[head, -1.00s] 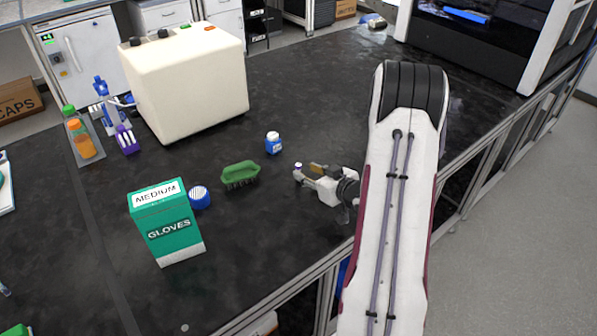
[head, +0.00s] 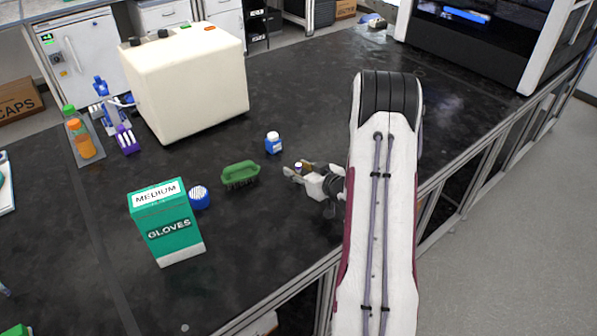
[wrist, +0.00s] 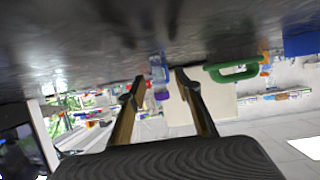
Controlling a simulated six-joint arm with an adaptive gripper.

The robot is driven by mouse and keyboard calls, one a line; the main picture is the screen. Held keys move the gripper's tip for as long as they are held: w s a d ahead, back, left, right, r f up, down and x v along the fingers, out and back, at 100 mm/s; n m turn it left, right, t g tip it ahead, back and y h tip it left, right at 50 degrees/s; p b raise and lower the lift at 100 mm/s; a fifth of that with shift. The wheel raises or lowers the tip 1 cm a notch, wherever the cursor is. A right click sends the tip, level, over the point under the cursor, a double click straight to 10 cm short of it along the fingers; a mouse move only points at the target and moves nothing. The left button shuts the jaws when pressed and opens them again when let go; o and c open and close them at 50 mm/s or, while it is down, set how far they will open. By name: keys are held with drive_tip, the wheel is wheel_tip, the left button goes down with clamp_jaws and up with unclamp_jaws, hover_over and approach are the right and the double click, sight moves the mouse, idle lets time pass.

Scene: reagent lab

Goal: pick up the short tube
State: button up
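The short tube (head: 298,166) shows only as a small pale and dark purple top in the head view, at the place of my gripper's fingers; its lower part is hidden. My gripper (head: 294,170) is low over the black bench, reaching left, and its fingers look apart around the tube. In the wrist view my gripper (wrist: 160,82) is open, with a clear gap between the two fingers. A bluish, see-through shape (wrist: 158,68) stands in that gap; I cannot tell whether it is the tube or the bottle behind. No finger is clearly touching the tube.
A blue bottle with a white cap (head: 273,142) stands just beyond my gripper. A green brush (head: 240,175) lies to its left. A blue round thing (head: 199,197) and a green glove box (head: 166,225) stand farther left. The bench in front is clear.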

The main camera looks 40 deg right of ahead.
sight(298, 164)
drive_tip(key=shift+c, duration=0.3)
drive_tip(key=c, duration=0.8)
drive_tip(key=shift+o, duration=0.2)
drive_tip(key=shift+r, duration=0.15)
drive_tip(key=shift+r, duration=4.85)
